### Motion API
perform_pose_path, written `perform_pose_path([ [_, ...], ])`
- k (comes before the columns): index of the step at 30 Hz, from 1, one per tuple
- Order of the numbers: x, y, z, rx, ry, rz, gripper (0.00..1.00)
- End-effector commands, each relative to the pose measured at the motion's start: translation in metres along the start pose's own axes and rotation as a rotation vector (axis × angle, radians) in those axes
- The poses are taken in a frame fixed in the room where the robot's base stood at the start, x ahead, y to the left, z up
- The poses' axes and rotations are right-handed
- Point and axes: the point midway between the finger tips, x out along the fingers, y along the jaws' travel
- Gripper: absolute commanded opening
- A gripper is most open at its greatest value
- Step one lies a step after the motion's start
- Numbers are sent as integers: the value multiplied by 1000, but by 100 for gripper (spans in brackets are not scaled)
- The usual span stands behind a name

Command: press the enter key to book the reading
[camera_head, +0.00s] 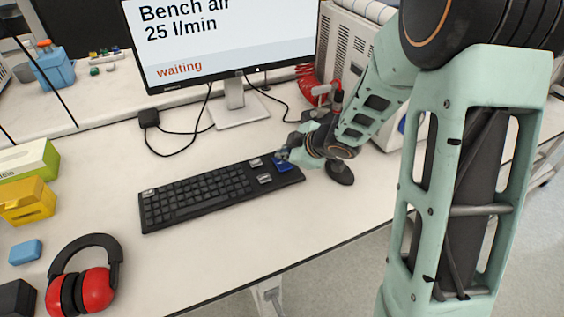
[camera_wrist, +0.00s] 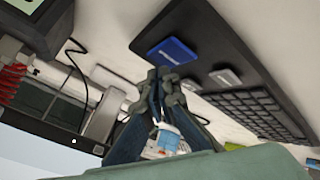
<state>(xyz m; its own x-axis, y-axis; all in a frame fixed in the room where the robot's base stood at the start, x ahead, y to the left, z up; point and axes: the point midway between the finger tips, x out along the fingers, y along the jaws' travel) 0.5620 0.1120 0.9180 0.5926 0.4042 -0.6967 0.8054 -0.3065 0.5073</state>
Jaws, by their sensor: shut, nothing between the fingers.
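The black keyboard (camera_head: 205,197) lies on the bench below the monitor. A large blue key (camera_head: 283,166), likely the enter key, sits at its right end and also shows in the wrist view (camera_wrist: 172,51); its marking is too small to read. My gripper (camera_head: 284,154) is shut and empty, with its tips close by the blue key. In the wrist view the closed fingertips (camera_wrist: 164,74) appear just beside the key's edge; I cannot tell whether they touch it. The monitor (camera_head: 220,40) reads "Bench air 25 l/min" and "waiting".
Grey keys (camera_wrist: 225,78) sit near the blue key. A black mouse (camera_head: 340,172) lies right of the keyboard, close under my arm. Red earmuffs (camera_head: 85,285), a yellow box (camera_head: 26,203) and a blue block (camera_head: 25,252) lie at left. The bench in front of the keyboard is clear.

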Motion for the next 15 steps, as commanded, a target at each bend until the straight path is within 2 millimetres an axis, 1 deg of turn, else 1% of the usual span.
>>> perform_pose_path([
  [9,6,-4,5,0,0,0,0],
  [15,6,-4,4,0,0,0,0],
])
